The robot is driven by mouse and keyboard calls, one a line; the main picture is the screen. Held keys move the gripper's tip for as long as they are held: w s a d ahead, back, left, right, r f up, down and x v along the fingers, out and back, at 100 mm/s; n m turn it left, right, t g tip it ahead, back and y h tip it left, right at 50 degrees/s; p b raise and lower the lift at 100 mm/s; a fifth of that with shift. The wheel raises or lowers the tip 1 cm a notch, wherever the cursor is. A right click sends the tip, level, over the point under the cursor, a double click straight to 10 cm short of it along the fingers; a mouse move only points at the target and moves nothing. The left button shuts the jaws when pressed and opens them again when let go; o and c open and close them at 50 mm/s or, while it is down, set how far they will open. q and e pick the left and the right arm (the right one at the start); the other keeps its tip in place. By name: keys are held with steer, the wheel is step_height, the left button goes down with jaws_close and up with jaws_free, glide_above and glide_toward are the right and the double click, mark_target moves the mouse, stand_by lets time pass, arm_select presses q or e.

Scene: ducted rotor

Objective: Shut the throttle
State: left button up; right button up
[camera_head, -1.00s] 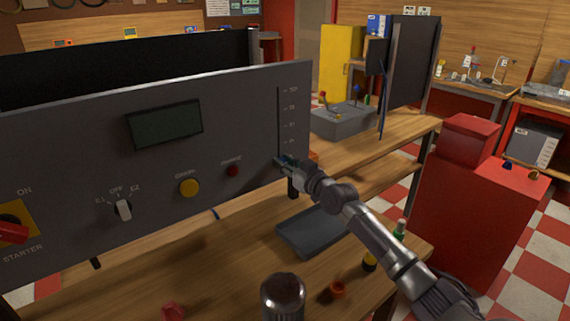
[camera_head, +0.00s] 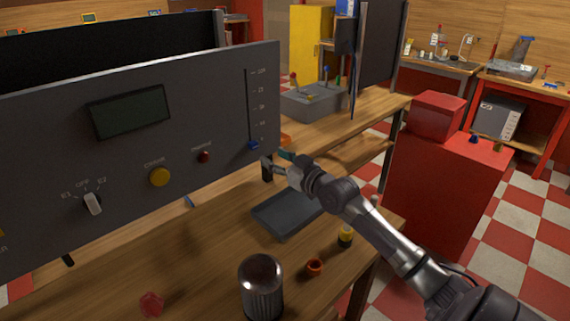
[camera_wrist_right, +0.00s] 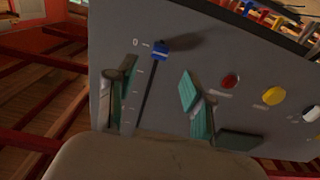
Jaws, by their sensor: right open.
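The throttle is a vertical slot with a scale on the grey control panel (camera_head: 215,105), near its right edge in the head view. Its blue slider knob (camera_head: 253,145) sits at the bottom end of the slot. In the right wrist view the blue knob (camera_wrist_right: 160,50) is level with the 0 mark. My right gripper (camera_head: 278,165) is open and empty, just right of and below the knob, apart from it. In the right wrist view its teal-padded fingers (camera_wrist_right: 152,98) are spread, with the knob beyond them. My left gripper is out of view.
The panel also has a yellow button (camera_head: 160,177), a red button (camera_head: 204,156) and a selector switch (camera_head: 92,203). On the bench are a dark tray (camera_head: 283,222), an orange ring (camera_head: 315,267) and a dark domed cylinder (camera_head: 262,290). A red cabinet (camera_head: 445,185) stands right.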

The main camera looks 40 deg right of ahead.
steer(key=shift+s+d, duration=0.1)
steer(key=shift+s, duration=1.85)
